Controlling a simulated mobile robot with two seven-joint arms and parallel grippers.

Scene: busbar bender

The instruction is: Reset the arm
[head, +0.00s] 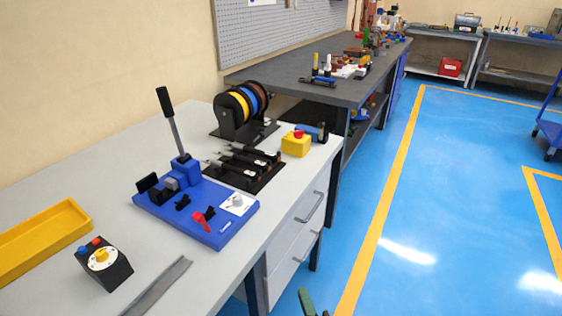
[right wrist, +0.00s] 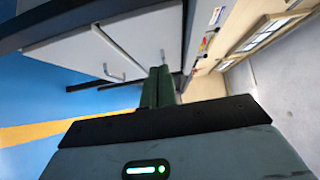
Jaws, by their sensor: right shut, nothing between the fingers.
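The busbar bender (head: 217,230) has a blue base and stands on the light grey workbench (head: 130,160). Its lever arm (head: 174,128), a grey rod with a black grip, stands nearly upright, tilted a little to the left. A red clamp handle (head: 203,219) and a white dial plate (head: 237,203) sit on the base. My right gripper (head: 307,302) shows only as green fingertips at the bottom edge of the head view, off the bench's front side and well away from the lever. In the right wrist view its fingers (right wrist: 157,86) are together and empty. My left gripper is out of view.
A black control box (head: 104,264), a yellow tray (head: 45,238) and a grey metal strip (head: 158,286) lie at the bench's left and front. Cable spools (head: 243,103), tools (head: 245,160) and a yellow button box (head: 296,145) stand behind. Blue floor (head: 440,200) to the right is clear.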

